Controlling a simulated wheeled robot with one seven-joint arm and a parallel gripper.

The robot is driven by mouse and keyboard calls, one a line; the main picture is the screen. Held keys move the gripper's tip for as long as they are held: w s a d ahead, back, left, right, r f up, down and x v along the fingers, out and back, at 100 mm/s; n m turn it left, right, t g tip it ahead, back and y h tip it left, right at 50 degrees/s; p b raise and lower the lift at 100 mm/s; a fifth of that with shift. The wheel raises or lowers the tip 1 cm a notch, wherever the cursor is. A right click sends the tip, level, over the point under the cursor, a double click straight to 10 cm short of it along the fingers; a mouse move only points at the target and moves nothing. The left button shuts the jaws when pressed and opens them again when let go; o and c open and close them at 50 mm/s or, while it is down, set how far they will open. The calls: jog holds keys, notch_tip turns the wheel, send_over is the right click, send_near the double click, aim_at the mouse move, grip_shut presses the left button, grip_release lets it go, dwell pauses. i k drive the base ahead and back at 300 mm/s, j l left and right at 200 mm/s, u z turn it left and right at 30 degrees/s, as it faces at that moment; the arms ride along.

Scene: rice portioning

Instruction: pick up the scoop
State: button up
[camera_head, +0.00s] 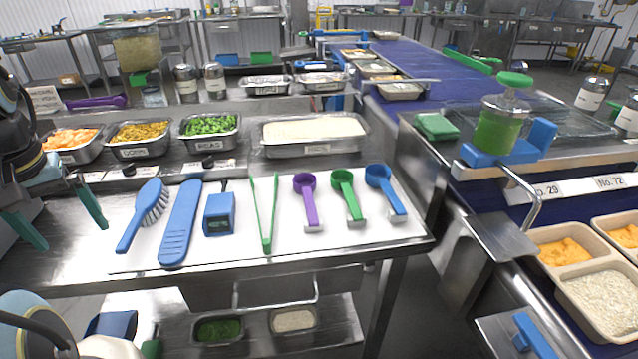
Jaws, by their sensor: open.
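Three scoops lie in a row on the white mat (335,245) at the right end of the steel table. They are a purple scoop (308,197), a green scoop (347,194) and a blue scoop (386,189), bowls away from me and handles toward the front. The task does not say which one is meant. My gripper (55,227) is at the far left, with its two dark green fingers apart and nothing between them. It is well to the left of the scoops, past the other tools.
On the mat left of the scoops lie a blue brush (146,214), a blue spatula-like tool (180,222), a blue device (219,214) and green tongs (265,215). Behind stand food pans, including a rice pan (312,153). A conveyor (560,212) with filled trays runs at right.

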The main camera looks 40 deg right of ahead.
aim_at(341, 179)
jog(key=k+z, duration=0.2)
jog(key=k, duration=0.25)
jog(key=z, duration=2.05)
